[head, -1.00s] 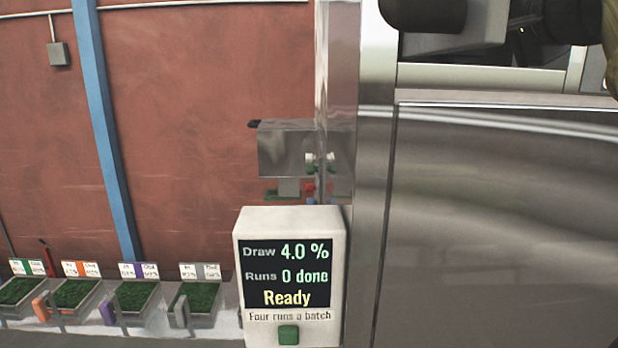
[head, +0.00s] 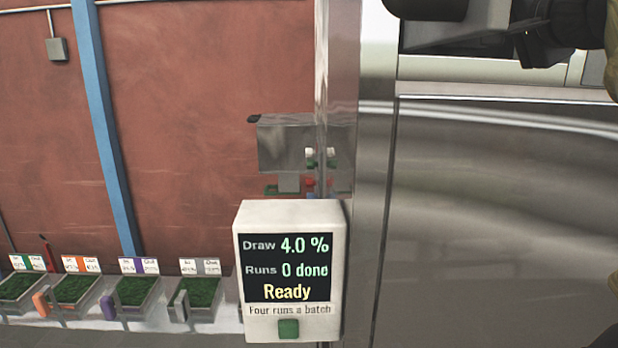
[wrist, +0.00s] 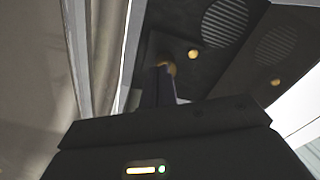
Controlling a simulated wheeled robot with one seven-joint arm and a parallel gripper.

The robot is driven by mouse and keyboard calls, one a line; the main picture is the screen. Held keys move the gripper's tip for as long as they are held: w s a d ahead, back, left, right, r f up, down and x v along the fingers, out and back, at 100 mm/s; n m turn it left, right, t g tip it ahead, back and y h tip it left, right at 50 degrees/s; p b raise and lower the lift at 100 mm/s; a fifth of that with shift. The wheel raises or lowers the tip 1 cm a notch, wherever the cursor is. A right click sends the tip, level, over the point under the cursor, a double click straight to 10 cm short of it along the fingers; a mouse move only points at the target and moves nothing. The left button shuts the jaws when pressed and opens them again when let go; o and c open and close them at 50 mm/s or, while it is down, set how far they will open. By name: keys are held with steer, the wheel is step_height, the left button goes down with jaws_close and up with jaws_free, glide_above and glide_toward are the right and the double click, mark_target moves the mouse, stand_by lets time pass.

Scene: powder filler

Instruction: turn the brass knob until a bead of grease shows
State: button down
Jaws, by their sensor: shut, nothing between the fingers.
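In the wrist view my gripper (wrist: 164,70) is shut and empty, its dark fingers together and pointing up at a dark panel (wrist: 205,75). A brass-coloured piece (wrist: 168,67) shows at the fingertips, partly covered by them; I cannot tell whether they touch it. Two small round brass pieces show on the dark surfaces, one just right of the fingertips (wrist: 193,54) and one farther right (wrist: 276,82). I cannot tell which piece is the knob. No bead of grease can be made out. In the head view, dark parts of my arm fill the top right.
A white display box (head: 238,270) reads Draw 4.0 %, Runs 0 done, Ready, with a green button (head: 289,328). A broad steel cabinet (head: 490,220) fills the right. Trays (head: 130,308) with green contents line the lower left. Round grilles (wrist: 225,20) mark the dark panel.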

steer(key=w+p, duration=0.3)
steer(key=w, duration=0.4)
steer(key=shift+s+a, duration=0.1)
steer(key=shift+s, duration=0.15)
steer(key=shift+w, duration=0.15)
steer(key=shift+d+r, duration=0.2)
steer(key=shift+d, duration=0.05)
stand_by(0.5)
steer(key=shift+a+r+b, duration=0.15)
steer(key=shift+r+b, duration=0.05)
steer(key=shift+b, duration=0.1)
stand_by(0.5)
steer(key=shift+r, duration=0.1)
stand_by(0.4)
steer(key=shift+a+f, duration=0.2)
